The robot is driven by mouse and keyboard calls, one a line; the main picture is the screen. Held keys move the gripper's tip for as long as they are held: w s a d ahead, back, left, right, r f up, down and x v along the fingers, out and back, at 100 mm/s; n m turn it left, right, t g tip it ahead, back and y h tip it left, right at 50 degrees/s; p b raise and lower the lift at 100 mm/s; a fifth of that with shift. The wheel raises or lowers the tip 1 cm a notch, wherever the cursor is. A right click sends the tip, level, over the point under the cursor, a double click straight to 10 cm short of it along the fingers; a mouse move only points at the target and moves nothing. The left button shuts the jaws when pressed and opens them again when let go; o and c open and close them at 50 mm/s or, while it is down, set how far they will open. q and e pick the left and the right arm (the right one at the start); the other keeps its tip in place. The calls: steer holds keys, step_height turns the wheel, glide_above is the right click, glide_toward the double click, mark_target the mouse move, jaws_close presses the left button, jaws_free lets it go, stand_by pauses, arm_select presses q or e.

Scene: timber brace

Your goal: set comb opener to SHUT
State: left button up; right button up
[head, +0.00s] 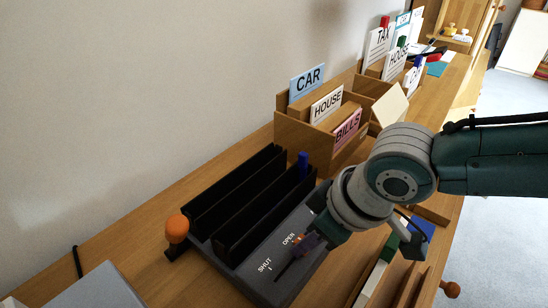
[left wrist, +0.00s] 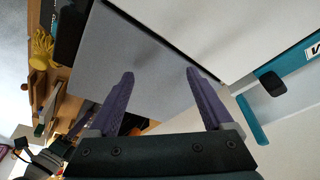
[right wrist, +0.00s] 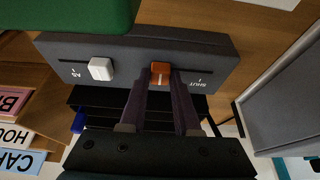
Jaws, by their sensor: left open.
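The comb opener is a dark grey machine (head: 262,284) with black upright plates, lying on the wooden desk. Its orange slider knob (right wrist: 161,73) sits in a slot away from the SHUT mark; in the head view it is by the OPEN label. My right gripper (right wrist: 161,78) has its fingers closed on both sides of this knob; it also shows in the head view (head: 300,243), partly covering the knob. My left gripper (left wrist: 160,75) shows only in the left wrist view, open and empty, over a grey panel.
A white slider knob (right wrist: 100,68) sits beside the orange one. An orange ball-ended lever (head: 176,229) stands at the machine's left end. A wooden sorter (head: 292,133) with CAR, HOUSE and BILLS cards stands behind. A green object (right wrist: 70,14) is close to the right wrist camera.

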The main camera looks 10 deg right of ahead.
jaws_close()
stand_by(0.9)
